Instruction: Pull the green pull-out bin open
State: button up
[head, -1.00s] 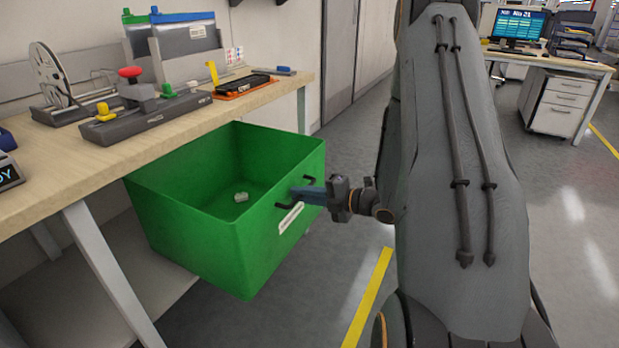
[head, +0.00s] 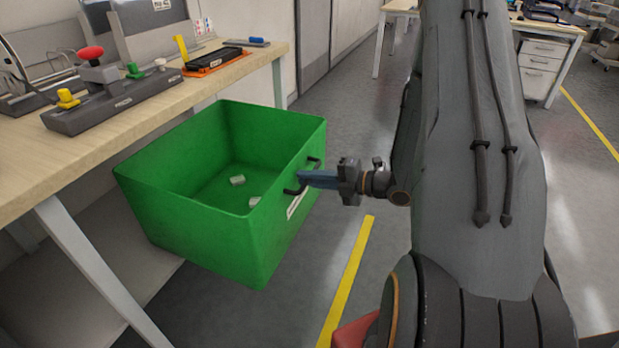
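The green pull-out bin (head: 200,240) stands well out from under the wooden workbench. Its open top shows small pale pieces (head: 237,180) on the floor inside. A dark handle (head: 291,191) and a white label (head: 296,205) are on its front wall, the side facing my arm. My gripper (head: 305,179) is at this handle, with its blue fingers reaching between the handle's ends. The fingers look closed together on the handle bar, though the bar's middle is hidden behind them.
The workbench (head: 130,125) carries a grey fixture (head: 110,100) with coloured knobs and an orange tray (head: 215,62). A bench leg (head: 95,265) stands left of the bin. Open grey floor with a yellow line (head: 350,275) lies right of the bin.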

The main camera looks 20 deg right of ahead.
jog(key=shift+o, duration=0.9)
jog(key=v, duration=0.8)
jog(key=shift+p, duration=0.35)
jog(key=shift+f, duration=0.1)
